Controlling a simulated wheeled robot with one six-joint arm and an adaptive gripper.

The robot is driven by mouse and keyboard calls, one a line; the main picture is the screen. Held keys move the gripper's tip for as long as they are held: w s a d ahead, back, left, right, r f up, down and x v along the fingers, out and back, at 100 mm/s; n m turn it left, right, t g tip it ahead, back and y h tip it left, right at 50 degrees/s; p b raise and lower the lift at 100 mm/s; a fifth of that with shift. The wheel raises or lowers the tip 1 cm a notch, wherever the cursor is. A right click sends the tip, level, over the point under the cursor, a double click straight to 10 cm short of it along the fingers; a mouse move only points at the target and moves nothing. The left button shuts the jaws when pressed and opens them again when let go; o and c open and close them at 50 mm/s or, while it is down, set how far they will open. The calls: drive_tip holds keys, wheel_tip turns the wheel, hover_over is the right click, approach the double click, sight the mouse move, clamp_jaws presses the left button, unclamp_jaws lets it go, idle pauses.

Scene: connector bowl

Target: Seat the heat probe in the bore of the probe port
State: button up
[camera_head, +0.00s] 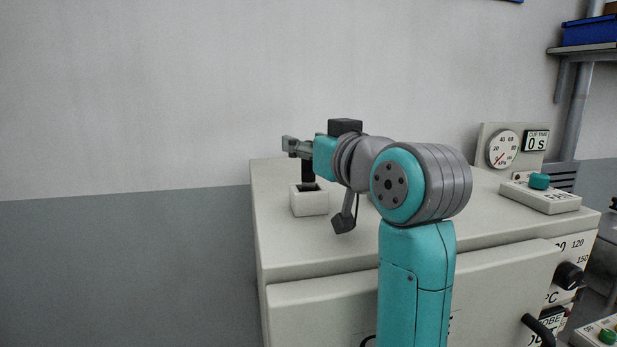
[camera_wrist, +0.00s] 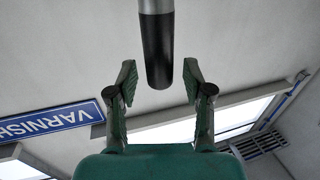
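The heat probe (camera_wrist: 157,45) shows between my fingertips in the wrist view, with a black end and a grey metal part running out of the top edge. A narrow gap shows on each side of it. My gripper (camera_wrist: 160,80) is open around its black end. In the head view my gripper (camera_head: 291,147) is just above a black upright piece, which appears to be the probe (camera_head: 308,171). This stands over the dark opening of a small white block (camera_head: 309,203). How deep it sits cannot be told.
The block stands on a pale cabinet (camera_head: 300,245). The cabinet top also carries a box with a teal button (camera_head: 538,181). A gauge (camera_head: 502,149) and timer (camera_head: 537,141) stand behind. The cabinet front has a partly cut-off label (camera_head: 552,318) and a black knob (camera_head: 569,276).

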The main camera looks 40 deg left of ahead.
clamp_jaws()
